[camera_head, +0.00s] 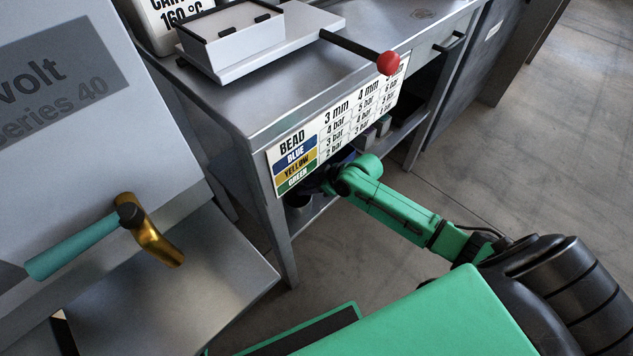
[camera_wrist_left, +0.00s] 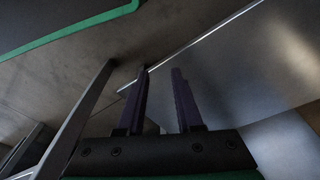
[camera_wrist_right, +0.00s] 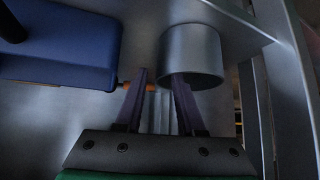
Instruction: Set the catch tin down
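The catch tin (camera_wrist_right: 192,52), a plain grey metal cylinder, is in the right wrist view beside a flat metal shelf surface (camera_wrist_right: 160,12). My right gripper (camera_wrist_right: 161,74) is open at its rim. One finger overlaps the tin's mouth and the other is outside its wall, with a visible gap between them. In the head view my right gripper is mostly hidden behind the bead chart, low in the metal bench; a grey can shape (camera_head: 298,214) shows below the chart. My left gripper (camera_wrist_left: 161,70) is open and empty near a metal panel, and is out of the head view.
A blue box (camera_wrist_right: 60,45) and a thin orange rod (camera_wrist_right: 150,87) are near the tin. A bench leg (camera_wrist_right: 285,90) rises close on the right. The bead chart (camera_head: 340,122) hangs over the bench opening. A machine with a teal-and-brass handle (camera_head: 90,240) stands at left.

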